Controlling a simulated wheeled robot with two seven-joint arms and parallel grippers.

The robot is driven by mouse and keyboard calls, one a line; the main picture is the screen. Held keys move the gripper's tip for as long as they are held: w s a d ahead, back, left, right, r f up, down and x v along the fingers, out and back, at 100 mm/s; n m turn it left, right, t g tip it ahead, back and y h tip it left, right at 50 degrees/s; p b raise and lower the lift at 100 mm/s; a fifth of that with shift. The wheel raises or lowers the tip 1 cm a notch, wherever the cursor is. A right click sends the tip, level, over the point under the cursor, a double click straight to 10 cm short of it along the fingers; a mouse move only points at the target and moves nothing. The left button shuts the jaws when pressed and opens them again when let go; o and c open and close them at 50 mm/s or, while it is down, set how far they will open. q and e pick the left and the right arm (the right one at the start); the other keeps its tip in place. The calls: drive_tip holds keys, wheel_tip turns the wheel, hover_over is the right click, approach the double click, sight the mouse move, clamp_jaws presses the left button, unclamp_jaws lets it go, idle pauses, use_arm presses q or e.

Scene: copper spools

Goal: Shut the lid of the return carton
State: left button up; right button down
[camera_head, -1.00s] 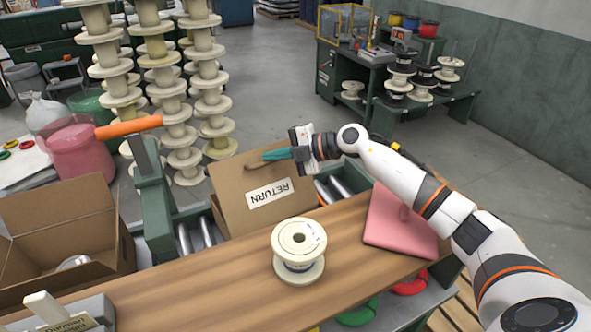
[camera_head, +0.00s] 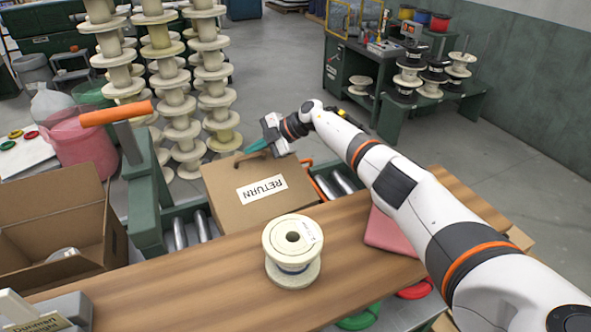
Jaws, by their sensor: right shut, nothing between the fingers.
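The return carton (camera_head: 222,213) stands on the roller conveyor behind the wooden bench. Its lid, with the white RETURN label (camera_head: 262,190), is tilted and faces me; I cannot tell whether it lies fully flat. My right gripper (camera_head: 246,151) is shut and empty, with its teal fingers at the far edge of the lid. I cannot tell whether the fingertips touch the cardboard. The inside of the carton is hidden. My left gripper is out of view.
A cream spool (camera_head: 293,252) stands on the wooden bench (camera_head: 185,283) in front of the carton. An open carton (camera_head: 60,225) sits at left. An orange-topped green post (camera_head: 140,160) rises between the cartons. A pink pad (camera_head: 395,236) lies partly behind my right arm.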

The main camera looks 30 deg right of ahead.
drive_tip(key=shift+w+a+f+b, duration=0.1)
drive_tip(key=shift+w+f+b, duration=0.35)
drive_tip(key=shift+f+b, duration=0.3)
drive_tip(key=shift+f, duration=0.1)
drive_tip(key=shift+w+f+b, duration=0.3)
drive_tip(key=shift+f+b, duration=0.3)
drive_tip(key=shift+b, duration=0.15)
drive_tip(key=shift+w+f+b, duration=0.3)
drive_tip(key=shift+f+b, duration=0.3)
drive_tip(key=shift+b, duration=0.15)
idle(1.2)
